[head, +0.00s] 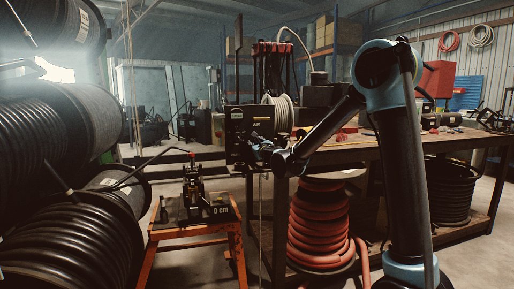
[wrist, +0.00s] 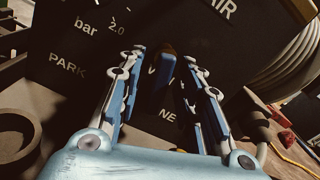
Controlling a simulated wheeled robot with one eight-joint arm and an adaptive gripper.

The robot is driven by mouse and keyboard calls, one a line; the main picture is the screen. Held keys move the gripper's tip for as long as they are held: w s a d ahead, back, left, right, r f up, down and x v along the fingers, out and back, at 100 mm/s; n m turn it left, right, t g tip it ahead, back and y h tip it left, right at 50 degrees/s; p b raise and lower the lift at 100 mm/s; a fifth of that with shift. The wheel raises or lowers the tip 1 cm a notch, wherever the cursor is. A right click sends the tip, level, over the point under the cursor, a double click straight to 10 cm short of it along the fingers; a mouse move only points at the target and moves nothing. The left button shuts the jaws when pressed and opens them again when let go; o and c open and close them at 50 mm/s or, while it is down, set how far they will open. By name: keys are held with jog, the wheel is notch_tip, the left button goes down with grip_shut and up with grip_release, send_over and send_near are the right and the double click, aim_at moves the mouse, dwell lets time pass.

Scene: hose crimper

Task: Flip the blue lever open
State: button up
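In the wrist view, a dark panel (wrist: 60,45) with white lettering such as "bar", "2.0" and "PARK" fills the upper part. The blue lever (wrist: 166,75) stands out in the middle of it, partly in shadow. My gripper (wrist: 165,62) is open, with one finger on each side of the lever and gaps between. I cannot tell how far the lever reaches between the fingers. In the head view, my gripper (head: 262,150) is small, in front of the black box (head: 236,122) at the table's left end. The lever cannot be made out there.
The box stands on the workbench (head: 350,153), near a coil of pale hose (head: 283,112). An orange stand (head: 192,234) with a small press is at the left. A red hose stack (head: 318,222) sits under the bench. Large black reels (head: 60,190) crowd the left side.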

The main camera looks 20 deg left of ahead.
jog(key=shift+c, duration=0.3)
grip_shut()
jog(key=shift+s+a+m, duration=0.1)
jog(key=shift+a+m, duration=0.1)
jog(key=shift+m, duration=0.85)
jog(key=shift+s+a+m, duration=0.1)
jog(key=shift+a+m, duration=0.05)
jog(key=shift+m, duration=0.9)
jog(key=shift+o, duration=0.3)
grip_release()
